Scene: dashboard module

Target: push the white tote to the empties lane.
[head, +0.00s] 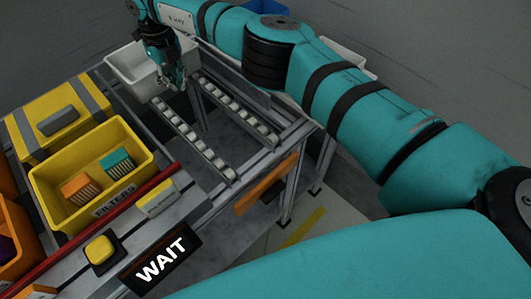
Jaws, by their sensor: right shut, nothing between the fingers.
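The roller rails, one nearer (191,138) and one farther (240,108), run from beside the tote toward the lower right. No label reading empties is legible, so I cannot tell which lane that is. My left gripper is not in view.
A yellow tote marked FILTERS (62,208) holds an orange and a teal-topped part. A yellow lidded box (50,115) stands behind it. A yellow button (99,250) and a WAIT sign (160,262) are in front. My right arm crosses above the rails' far side.

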